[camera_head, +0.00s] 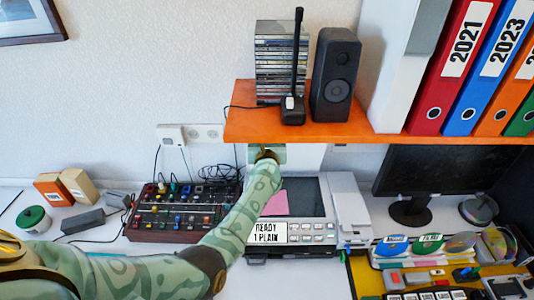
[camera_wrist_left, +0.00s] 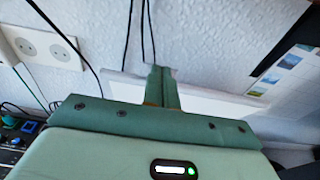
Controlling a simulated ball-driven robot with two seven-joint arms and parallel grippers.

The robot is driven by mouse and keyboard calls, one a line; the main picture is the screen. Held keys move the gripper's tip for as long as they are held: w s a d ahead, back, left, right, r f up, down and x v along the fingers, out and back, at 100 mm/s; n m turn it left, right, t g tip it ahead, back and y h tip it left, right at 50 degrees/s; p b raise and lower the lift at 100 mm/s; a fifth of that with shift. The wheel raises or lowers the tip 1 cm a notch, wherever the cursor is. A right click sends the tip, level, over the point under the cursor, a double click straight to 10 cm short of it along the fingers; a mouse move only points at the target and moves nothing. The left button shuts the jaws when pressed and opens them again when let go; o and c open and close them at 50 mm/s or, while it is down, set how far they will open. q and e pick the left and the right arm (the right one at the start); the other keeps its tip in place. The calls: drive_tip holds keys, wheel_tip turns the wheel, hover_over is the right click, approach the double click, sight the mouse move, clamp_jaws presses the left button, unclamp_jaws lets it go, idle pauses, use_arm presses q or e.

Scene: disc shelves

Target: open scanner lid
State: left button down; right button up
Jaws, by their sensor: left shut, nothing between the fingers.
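The scanner (camera_head: 300,238) stands on the white desk under the orange shelf. Its dark glass (camera_head: 306,196) is uncovered, and a pink sheet (camera_head: 275,204) lies on it. The scanner's lid (camera_head: 305,157) appears as a white panel standing up at the back of the scanner, below the shelf edge. The lid's white edge (camera_wrist_left: 215,104) also shows in the wrist view. My left gripper (camera_head: 265,153) is at the lid's left part; its closed fingers (camera_wrist_left: 160,84) hold nothing. Whether they touch the lid is unclear. My right gripper is out of view.
The orange shelf (camera_head: 360,134) overhangs the lid closely, carrying a speaker (camera_head: 336,75) and a CD stack (camera_head: 275,60). A control mixer (camera_head: 180,212) is left of the scanner; a monitor (camera_head: 445,172) is right. Cables (camera_wrist_left: 130,35) hang along the wall.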

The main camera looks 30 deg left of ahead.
use_arm(q)
drive_tip(key=shift+w+a+r, duration=0.15)
drive_tip(key=shift+w+a, duration=0.05)
drive_tip(key=shift+w, duration=0.25)
drive_tip(key=shift+w+a+r, duration=0.15)
drive_tip(key=shift+w+a, duration=0.05)
drive_tip(key=shift+w, duration=0.2)
drive_tip(key=s+d+f+t+y+b, duration=0.1)
drive_tip(key=s+d+f+b, duration=0.3)
drive_tip(key=s+f+b, duration=0.3)
drive_tip(key=s+d+f+t+b, duration=0.2)
drive_tip(key=s+d+f+b, duration=0.25)
drive_tip(key=s+f, duration=0.4)
drive_tip(key=r+v, duration=0.1)
drive_tip(key=v, duration=0.8)
drive_tip(key=shift+s+a, duration=0.25)
drive_tip(key=shift+a, duration=0.1)
